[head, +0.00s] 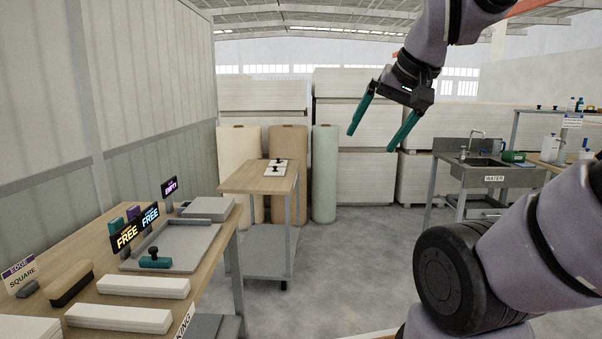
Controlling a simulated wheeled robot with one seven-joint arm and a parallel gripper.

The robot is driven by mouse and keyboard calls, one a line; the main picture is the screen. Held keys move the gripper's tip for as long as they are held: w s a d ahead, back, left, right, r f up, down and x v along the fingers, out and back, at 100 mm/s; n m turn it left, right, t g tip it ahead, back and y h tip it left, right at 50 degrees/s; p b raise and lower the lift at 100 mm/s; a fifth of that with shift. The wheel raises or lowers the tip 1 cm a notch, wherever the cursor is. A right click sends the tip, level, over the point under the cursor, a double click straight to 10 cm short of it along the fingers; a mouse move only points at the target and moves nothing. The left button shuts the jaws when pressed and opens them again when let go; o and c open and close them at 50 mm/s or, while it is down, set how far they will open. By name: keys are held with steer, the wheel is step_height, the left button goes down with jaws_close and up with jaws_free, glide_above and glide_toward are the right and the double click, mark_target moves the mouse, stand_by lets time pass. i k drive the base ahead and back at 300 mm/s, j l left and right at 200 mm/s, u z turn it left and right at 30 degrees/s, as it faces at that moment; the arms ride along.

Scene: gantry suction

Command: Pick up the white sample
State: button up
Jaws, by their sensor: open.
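My gripper (372,141) is raised at the upper right of the head view, its teal fingers apart and empty. It appears high above the floor and apart from every table. Two small white plates (283,165) with black knobs lie on the small wooden-topped table (250,181) in the middle. Two long white blocks, a rear one (143,287) and a front one (118,318), lie on the left bench (190,305). I cannot tell which of these white pieces is the white sample.
On the left bench are a grey tray (190,239) with a teal, black-knobbed tool (155,259), a brush (68,284), a grey box (208,208) and several signs. A sink unit (470,170) stands at right. The floor between is clear.

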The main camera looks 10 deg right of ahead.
mark_target(278, 161)
steer(key=u, duration=1.4)
steer(key=z, duration=1.45)
steer(key=i+l+z, duration=0.25)
steer(key=i, duration=0.25)
steer(key=i+z, duration=0.45)
steer(key=i, duration=1.45)
